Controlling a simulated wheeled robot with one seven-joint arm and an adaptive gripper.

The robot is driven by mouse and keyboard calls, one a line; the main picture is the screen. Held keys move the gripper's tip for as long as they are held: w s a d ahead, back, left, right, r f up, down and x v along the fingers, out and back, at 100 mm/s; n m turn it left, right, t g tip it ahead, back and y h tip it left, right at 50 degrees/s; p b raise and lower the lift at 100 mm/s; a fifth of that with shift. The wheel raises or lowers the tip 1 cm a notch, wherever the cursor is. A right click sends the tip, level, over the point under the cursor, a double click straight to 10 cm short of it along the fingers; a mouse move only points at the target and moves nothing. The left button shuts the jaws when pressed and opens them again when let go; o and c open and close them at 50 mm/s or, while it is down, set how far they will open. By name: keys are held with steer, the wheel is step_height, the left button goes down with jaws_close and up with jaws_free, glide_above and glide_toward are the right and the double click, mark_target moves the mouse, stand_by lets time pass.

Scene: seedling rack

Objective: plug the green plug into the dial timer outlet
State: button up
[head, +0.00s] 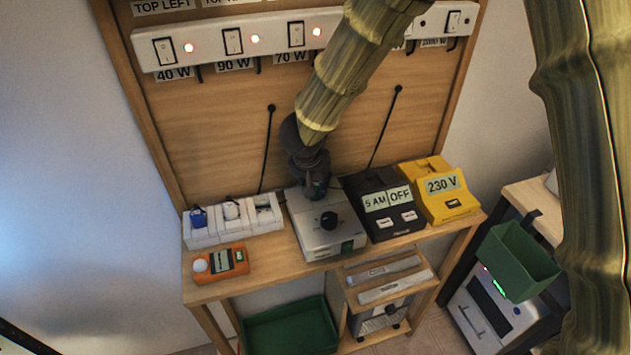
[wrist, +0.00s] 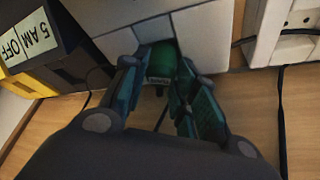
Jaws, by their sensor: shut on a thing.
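The dial timer (head: 330,235) is a silver-grey box with a black knob, standing on the bench between a white power strip and a black digital timer. My gripper (head: 316,188) is at the timer's back part, behind the knob. In the wrist view its two dark teal fingers (wrist: 170,85) are closed around the green plug (wrist: 160,62). The plug is up against the pale face of the timer (wrist: 200,38), or very close to it. The fingers hide the plug's sides, and I cannot tell whether its pins are inside the outlet.
The white power strip (head: 235,235) holds a blue plug (head: 198,217). An orange meter (head: 221,263) lies in front. The black digital timer (head: 384,204) and yellow 230 V meter (head: 440,190) stand right of the dial timer. Black cords hang on the wooden back panel (head: 230,130).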

steer(key=o, duration=1.1)
steer(key=shift+r, duration=0.15)
steer(key=v, duration=1.1)
steer(key=shift+s+r, duration=0.15)
steer(key=shift+r, duration=0.2)
steer(key=shift+r, duration=0.1)
